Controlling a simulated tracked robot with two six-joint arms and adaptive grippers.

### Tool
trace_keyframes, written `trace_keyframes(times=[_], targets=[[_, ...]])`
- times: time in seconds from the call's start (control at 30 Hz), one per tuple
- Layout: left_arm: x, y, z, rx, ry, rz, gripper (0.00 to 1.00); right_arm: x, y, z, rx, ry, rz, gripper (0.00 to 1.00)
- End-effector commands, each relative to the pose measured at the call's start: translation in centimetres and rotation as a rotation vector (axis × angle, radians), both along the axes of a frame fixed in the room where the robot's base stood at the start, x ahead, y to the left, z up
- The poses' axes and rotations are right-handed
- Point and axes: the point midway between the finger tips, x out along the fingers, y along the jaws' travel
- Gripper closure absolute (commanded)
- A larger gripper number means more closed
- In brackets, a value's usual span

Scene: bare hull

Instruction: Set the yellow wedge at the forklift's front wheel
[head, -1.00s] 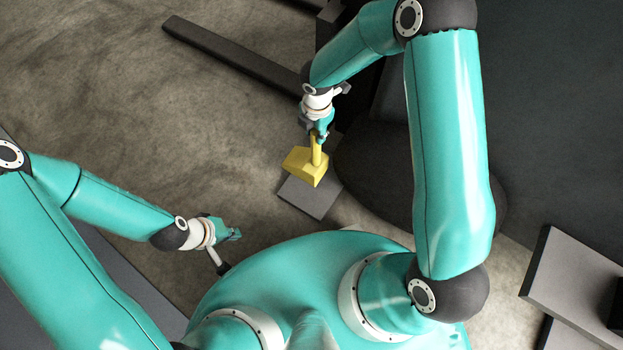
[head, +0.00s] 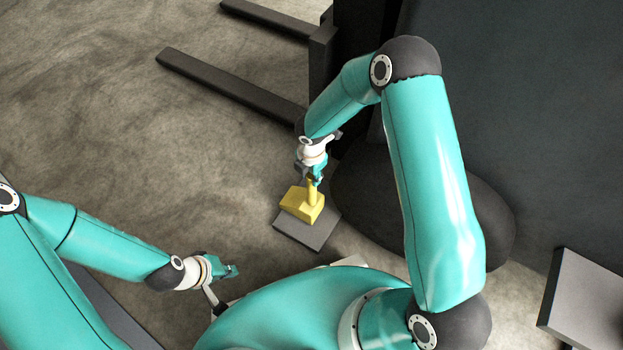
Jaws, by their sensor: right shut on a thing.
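The yellow wedge (head: 300,205) is a block with an upright handle. My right gripper (head: 314,181) is shut on the handle. The wedge appears over a flat grey plate (head: 309,234) on the floor; whether it touches the plate I cannot tell. The forklift's dark front wheel (head: 362,200) is just right of the wedge, partly hidden behind my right arm. A narrow gap shows between wedge and wheel. My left gripper (head: 230,271) is off to the lower left, away from the wedge, holding nothing visible; its finger opening is unclear.
Two dark forks (head: 225,85) reach left from the forklift's mast (head: 321,55). The dark forklift body (head: 540,120) fills the upper right. A grey block (head: 590,300) stands at the lower right. The floor (head: 130,150) left of the wedge is clear.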

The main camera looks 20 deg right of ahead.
Motion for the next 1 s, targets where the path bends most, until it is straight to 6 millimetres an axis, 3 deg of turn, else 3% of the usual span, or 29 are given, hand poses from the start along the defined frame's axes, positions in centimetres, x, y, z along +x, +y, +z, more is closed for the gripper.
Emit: trace_keyframes(times=[0.13,0.37,0.4,0.53,0.83,1.0], targets=[[0.0,0.0,-0.9,0.0,0.0,0.0,1.0,0.1,0.0,-1.9,0.0,-0.001,0.001,1.0],[0.0,0.0,-0.9,0.0,0.0,0.0,1.0,0.1,0.0,-2.1,0.001,-0.003,0.0,1.0],[0.0,0.0,-0.9,0.0,0.0,0.0,1.0,0.0,0.0,-2.2,0.001,0.0,0.0,0.66],[0.0,0.0,-0.9,0.0,0.0,0.0,1.0,0.0,0.0,-2.2,0.001,0.0,0.0,0.45],[0.0,0.0,-0.9,0.0,0.0,0.0,1.0,0.0,0.0,-2.1,0.0,0.0,0.0,0.44],[0.0,0.0,-0.2,0.0,0.0,0.0,1.0,0.0,0.0,-0.8,0.0,-0.001,0.0,0.44]])
